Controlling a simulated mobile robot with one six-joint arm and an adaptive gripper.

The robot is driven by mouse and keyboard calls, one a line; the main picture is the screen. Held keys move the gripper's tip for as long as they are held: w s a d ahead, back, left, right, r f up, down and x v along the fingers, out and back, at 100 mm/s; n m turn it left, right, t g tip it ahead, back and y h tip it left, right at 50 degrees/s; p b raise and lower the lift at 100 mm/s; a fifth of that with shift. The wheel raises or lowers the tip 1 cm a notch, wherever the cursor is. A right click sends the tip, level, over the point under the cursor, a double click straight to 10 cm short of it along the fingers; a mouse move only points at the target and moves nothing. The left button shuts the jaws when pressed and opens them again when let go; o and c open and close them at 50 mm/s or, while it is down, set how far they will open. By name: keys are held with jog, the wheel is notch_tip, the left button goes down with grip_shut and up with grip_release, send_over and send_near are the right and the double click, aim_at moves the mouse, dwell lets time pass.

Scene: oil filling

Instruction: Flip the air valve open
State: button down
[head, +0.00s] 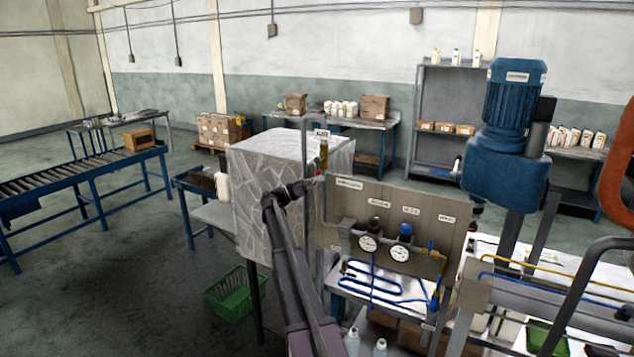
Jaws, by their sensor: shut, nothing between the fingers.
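The air valve (323,156) shows as a small yellow-orange upright part on a grey pipe, just under a white AIR sign (322,135). It stands at the right edge of a grey patterned box-like cabinet. My arm rises from the bottom middle and bends in front of this cabinet. My gripper (314,181) is at the arm's end, small and dark, close below the valve and by the pipe. It is shut and holds nothing. Whether it touches the valve or pipe cannot be told. The exact angle of the valve's lever is too small to read.
A panel (430,215) with gauges and blue tubing stands right of my arm. A blue motor (510,110) rises further right. A green crate (235,293) lies on the floor at left. A roller conveyor (70,180) stands far left, with open floor between.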

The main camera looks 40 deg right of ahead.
jog(key=shift+s+d, duration=0.1)
jog(key=a, duration=0.8)
jog(key=shift+w+a, duration=0.15)
jog(key=shift+w, duration=0.25)
dwell(0.4)
